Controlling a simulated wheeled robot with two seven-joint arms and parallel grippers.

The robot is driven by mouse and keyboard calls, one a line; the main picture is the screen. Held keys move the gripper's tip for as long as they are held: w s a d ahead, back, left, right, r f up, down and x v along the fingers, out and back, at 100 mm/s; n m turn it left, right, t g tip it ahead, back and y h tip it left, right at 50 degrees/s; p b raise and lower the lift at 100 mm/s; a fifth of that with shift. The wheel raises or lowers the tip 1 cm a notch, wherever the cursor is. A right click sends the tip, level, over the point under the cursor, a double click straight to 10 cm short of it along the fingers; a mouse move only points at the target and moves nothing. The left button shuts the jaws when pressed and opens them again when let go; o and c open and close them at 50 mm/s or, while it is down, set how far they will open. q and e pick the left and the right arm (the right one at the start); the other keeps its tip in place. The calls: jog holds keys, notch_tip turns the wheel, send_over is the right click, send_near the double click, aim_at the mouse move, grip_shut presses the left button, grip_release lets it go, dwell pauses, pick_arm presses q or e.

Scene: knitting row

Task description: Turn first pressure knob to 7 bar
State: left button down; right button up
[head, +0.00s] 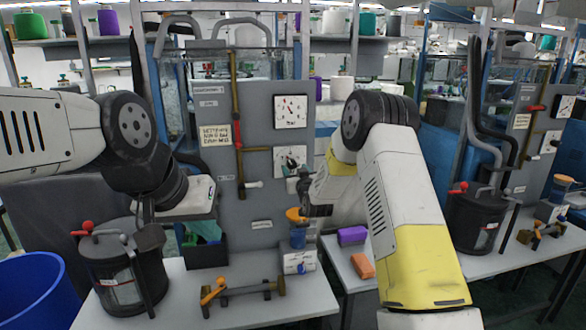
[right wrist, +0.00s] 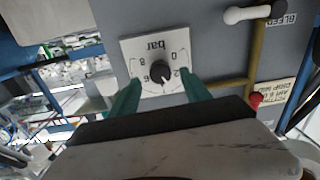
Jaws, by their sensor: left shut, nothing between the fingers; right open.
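The pressure knob is a black round knob (right wrist: 160,72) on a square white dial plate marked "bar". In the right wrist view the plate appears upside down, and I cannot read the knob's pointer surely. The dial plate (head: 288,154) also shows in the head view, on the grey panel below a white gauge (head: 291,111). My right gripper (right wrist: 160,94) is open, its green fingers spread at either side of the knob's lower edge, seemingly apart from it. My left gripper (head: 207,230) is shut and empty, low in front of the panel's left side.
A dark canister with a red-knobbed lever (head: 87,226) stands at left. A brass fixture (head: 240,289) lies on the table. A yellow pipe and white bleed handle (right wrist: 247,14) are near the dial. Purple (head: 352,235) and orange (head: 362,265) blocks lie to the right.

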aim_at(293, 166)
jog(key=shift+x, duration=1.85)
grip_shut()
